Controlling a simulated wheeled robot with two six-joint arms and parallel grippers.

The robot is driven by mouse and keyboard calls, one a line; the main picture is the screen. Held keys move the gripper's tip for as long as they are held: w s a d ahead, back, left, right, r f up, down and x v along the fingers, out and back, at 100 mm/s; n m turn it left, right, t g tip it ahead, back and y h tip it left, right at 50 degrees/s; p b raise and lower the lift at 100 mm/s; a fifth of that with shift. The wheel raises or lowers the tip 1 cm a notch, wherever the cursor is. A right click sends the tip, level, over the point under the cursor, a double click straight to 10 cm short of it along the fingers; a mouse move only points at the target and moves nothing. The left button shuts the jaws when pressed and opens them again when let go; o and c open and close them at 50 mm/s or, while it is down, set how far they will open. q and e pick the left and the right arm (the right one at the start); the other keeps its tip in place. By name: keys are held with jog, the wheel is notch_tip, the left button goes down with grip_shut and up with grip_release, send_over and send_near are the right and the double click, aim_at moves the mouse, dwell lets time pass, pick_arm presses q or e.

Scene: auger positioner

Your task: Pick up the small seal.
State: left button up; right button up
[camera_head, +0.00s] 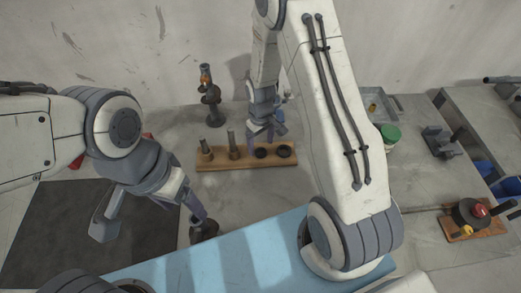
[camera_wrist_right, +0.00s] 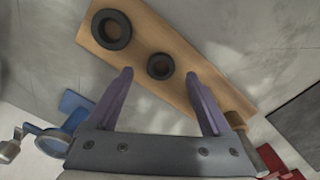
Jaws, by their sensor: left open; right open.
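The small seal (camera_wrist_right: 160,66) is a black ring lying flat on a wooden board (camera_wrist_right: 185,76). In the head view the small seal (camera_head: 261,154) is the left of two rings, partly below my right gripper (camera_head: 265,133). The large seal (camera_wrist_right: 111,30) lies beside it on the board and also shows in the head view (camera_head: 284,151). In the wrist view my right gripper (camera_wrist_right: 160,76) is open and empty, its purple fingers above and to either side of the small seal. My left gripper (camera_head: 152,212) is open and empty over the table's left part.
Two posts with wooden bases (camera_head: 233,146) stand on the board's left half. A dark tool (camera_head: 210,100) stands behind it. A dark mat (camera_head: 62,235) lies at left, a blue mat (camera_head: 235,262) in front. A green-lidded jar (camera_head: 390,135) is at right.

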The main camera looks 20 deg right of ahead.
aim_at(261, 153)
jog(key=shift+f, duration=1.35)
grip_shut()
jog(key=shift+r, duration=0.2)
